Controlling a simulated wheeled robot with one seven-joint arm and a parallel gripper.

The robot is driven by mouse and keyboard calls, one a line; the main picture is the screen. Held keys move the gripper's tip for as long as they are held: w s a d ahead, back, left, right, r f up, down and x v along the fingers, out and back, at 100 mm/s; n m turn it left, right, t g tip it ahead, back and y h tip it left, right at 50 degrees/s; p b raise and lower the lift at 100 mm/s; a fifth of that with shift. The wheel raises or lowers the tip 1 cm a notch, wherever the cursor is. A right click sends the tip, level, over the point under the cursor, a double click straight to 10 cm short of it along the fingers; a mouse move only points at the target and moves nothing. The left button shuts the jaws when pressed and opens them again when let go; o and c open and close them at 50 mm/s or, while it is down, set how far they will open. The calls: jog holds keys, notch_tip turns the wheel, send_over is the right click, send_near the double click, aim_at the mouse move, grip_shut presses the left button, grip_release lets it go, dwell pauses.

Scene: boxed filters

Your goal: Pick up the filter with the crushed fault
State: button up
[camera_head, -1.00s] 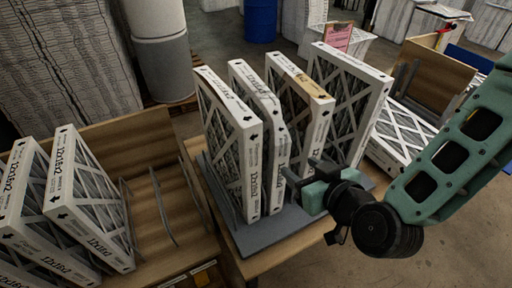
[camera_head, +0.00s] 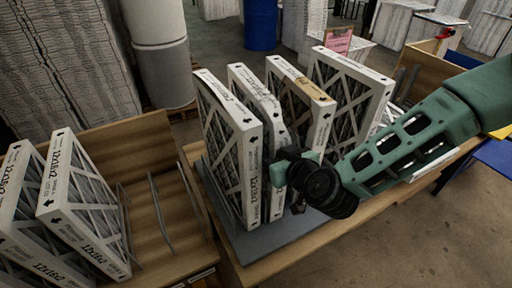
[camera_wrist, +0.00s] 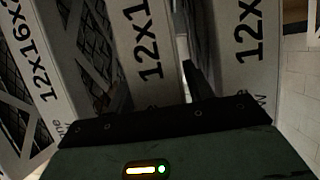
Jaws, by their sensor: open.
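Several white-framed filters stand upright in a row on a grey base (camera_head: 262,243). The second from the left (camera_head: 262,100) has a bent, dented front top corner, which looks like the crushed fault. The third (camera_head: 300,80) has a brown patch on its top edge but looks straight. My gripper (camera_head: 275,165) is open at the near edge of the second filter. In the wrist view, my gripper's fingers (camera_wrist: 155,88) lie either side of the middle filter's printed edge (camera_wrist: 150,40). Whether they touch it cannot be told.
The left filter (camera_head: 230,140) and the third filter stand close on either side, with narrow gaps. More filters (camera_head: 80,200) lean in a wooden bin at left. A blue barrel (camera_head: 260,25) stands behind. Open floor (camera_head: 400,240) lies at right.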

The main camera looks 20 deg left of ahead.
grip_shut()
jog(key=shift+r, duration=0.15)
